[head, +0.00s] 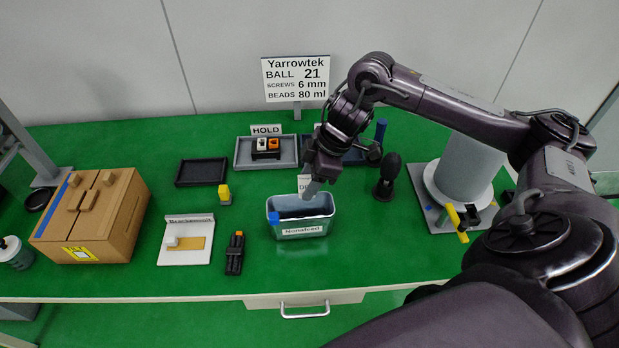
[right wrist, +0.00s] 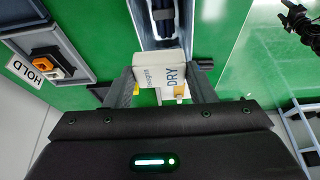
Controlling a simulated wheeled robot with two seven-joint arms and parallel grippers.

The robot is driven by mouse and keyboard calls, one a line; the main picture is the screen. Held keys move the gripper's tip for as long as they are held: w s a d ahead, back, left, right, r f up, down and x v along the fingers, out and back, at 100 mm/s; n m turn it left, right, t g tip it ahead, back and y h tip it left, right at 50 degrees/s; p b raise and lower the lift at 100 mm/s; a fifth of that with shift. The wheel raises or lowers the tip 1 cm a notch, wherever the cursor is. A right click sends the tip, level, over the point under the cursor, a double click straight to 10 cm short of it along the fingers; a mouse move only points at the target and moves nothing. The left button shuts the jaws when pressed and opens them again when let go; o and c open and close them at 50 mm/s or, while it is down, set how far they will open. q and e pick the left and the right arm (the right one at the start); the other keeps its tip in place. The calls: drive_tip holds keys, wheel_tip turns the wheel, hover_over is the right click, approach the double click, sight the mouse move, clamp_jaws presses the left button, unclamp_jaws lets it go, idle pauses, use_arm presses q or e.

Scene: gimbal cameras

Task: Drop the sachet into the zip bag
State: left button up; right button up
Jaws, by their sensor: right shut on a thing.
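The sachet (head: 304,182) is a small white packet; its "DRY" print reads in the right wrist view (right wrist: 152,72). My right gripper (head: 312,190) is shut on it, with one finger on each side in the right wrist view (right wrist: 160,88). The zip bag (head: 301,232) looks like the pale grey-blue open container labelled "Nonafeed", with a blue piece on its rim and a dark inside. The gripper and sachet are over its back part in the head view. The bag also shows beyond the sachet in the right wrist view (right wrist: 142,28). My left gripper is not in view.
A grey HOLD tray (head: 244,160) with a small two-tone item stands behind the bag. A black tray (head: 200,172), a yellow block (head: 224,194) and a dark clip-like item (head: 235,254) are to the left. A black stand (head: 388,178) is to the right.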

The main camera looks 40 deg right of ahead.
drive_tip(key=o, duration=1)
drive_tip(key=v, duration=0.7)
drive_tip(key=shift+s+r, duration=0.1)
drive_tip(key=shift+r, duration=0.3)
